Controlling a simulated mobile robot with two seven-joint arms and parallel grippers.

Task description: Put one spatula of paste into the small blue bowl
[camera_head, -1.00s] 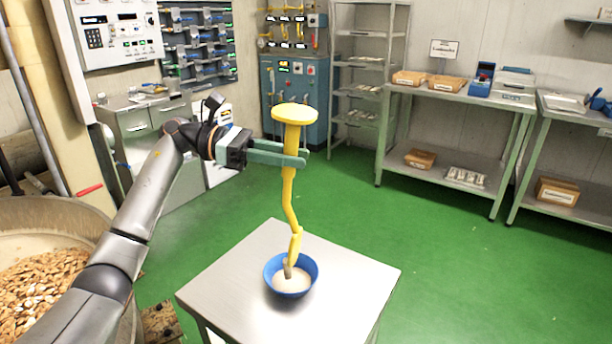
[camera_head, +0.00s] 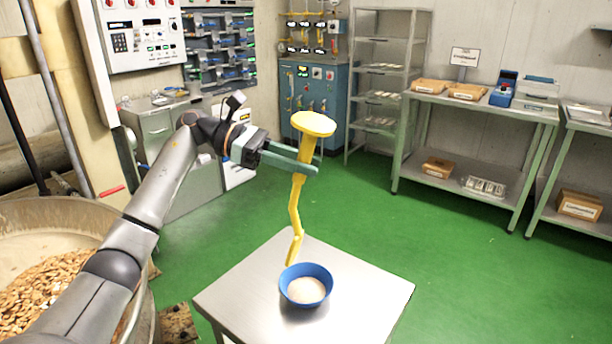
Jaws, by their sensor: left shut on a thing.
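The small blue bowl (camera_head: 284,291) stands upright on a steel table (camera_head: 245,293) and holds pale paste (camera_head: 307,290). My left gripper (camera_head: 309,164) is shut on the yellow spatula (camera_head: 295,215) just below its round, flat top. The spatula hangs down, slightly tilted, with its lower end at the far left side of the bowl's rim. My right gripper is not in view.
A large kettle (camera_head: 125,215) with brown nut-like pieces (camera_head: 45,285) stands at the left. Steel shelves with boxes (camera_head: 578,205) line the back right. The green floor (camera_head: 450,245) between is clear. The table around the bowl is bare.

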